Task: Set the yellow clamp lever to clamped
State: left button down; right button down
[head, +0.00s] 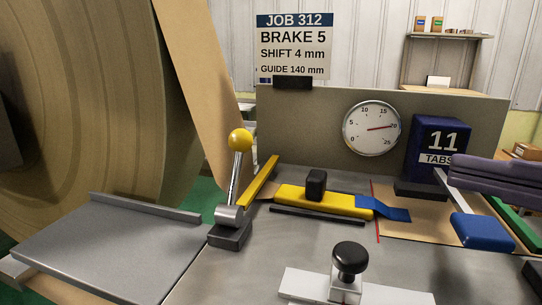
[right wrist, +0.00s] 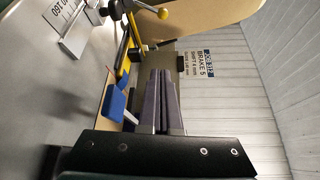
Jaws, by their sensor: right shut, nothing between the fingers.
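A long yellow bar (head: 345,204) with an upright black block (head: 316,184) on it lies low across the brown web on the grey bench. A chrome lever (head: 236,180) with a yellow ball (head: 240,140) stands nearly upright on a dark base to its left. The picture does not settle which is the clamp lever. My right gripper (head: 452,166) is at the right, above the bench and apart from both. Its two grey-purple fingers are together and empty in the right wrist view (right wrist: 160,73). The yellow ball also shows there (right wrist: 163,13). My left gripper is out of view.
A blue handle (head: 482,230) on a pale arm is just below my right gripper. A black knob (head: 349,258) stands on a white guide in front. A dark blue tabs box (head: 436,140) and a dial (head: 372,128) are behind. A large brown roll (head: 95,100) fills the left.

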aim_at(236, 173)
jog(key=shift+a, duration=0.15)
jog(key=p+x, duration=0.1)
jog(key=x, duration=0.7)
jog(key=shift+w+a+r+p, duration=0.15)
jog(key=shift+r+p, duration=0.05)
jog(key=shift+p, duration=0.15)
jog(key=x, duration=1.1)
jog(key=shift+w+a+f+b, duration=0.15)
jog(key=shift+b, duration=0.2)
jog(key=s+p, duration=0.1)
jog(key=s+a+p, duration=0.1)
jog(key=shift+s+a+r, duration=0.2)
jog(key=shift+s+r, duration=0.05)
jog(key=shift+r, duration=0.1)
jog(key=shift+s+a, duration=0.25)
jog(key=shift+s, duration=0.2)
jog(key=shift+s, duration=0.1)
jog(key=shift+r+n+b, duration=0.15)
jog(key=shift+n+b, duration=0.15)
jog(key=shift+b, duration=0.05)
